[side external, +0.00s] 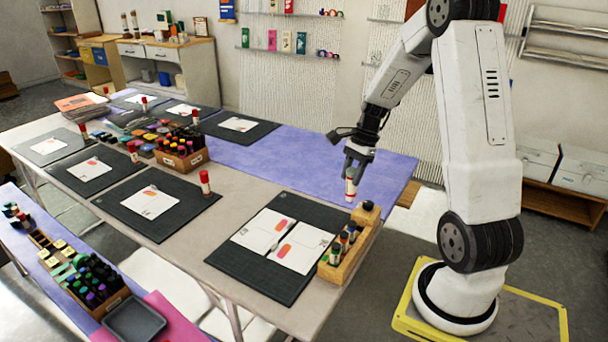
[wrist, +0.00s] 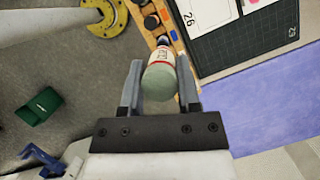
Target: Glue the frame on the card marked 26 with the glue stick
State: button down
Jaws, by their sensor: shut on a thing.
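My gripper (side external: 354,168) is shut on a glue stick (side external: 350,188), white with red, held above the far end of the wooden rack. In the wrist view the glue stick (wrist: 160,78) sits between my fingers (wrist: 160,88), its greenish end towards the camera. The card marked 26 (wrist: 210,12) shows partly in the wrist view, on the dark mat beside the rack. It appears to be the right card (side external: 306,242) of two in the side view, where its number is too small to read. Both cards there carry orange-pink shapes.
The wooden rack (side external: 335,274) holds several small bottles along the dark mat's (side external: 250,270) right edge. Another card (side external: 255,238) lies left of the right one. A red-capped stick (side external: 205,184) stands on the neighbouring mat. Purple cloth (side external: 300,168) lies clear behind.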

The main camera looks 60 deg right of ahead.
jog(key=w+a+m+t, duration=0.1)
jog(key=w+a+m, duration=0.15)
jog(key=w, duration=0.75)
notch_tip(320, 180, down, 12)
jog(key=shift+s+d+r, duration=0.25)
jog(key=shift+f, duration=0.25)
jog(key=shift+f, duration=2.6)
jog(key=shift+f, duration=0.65)
jog(key=shift+w, duration=0.25)
jog(key=shift+w, duration=0.5)
jog(key=shift+w, duration=0.2)
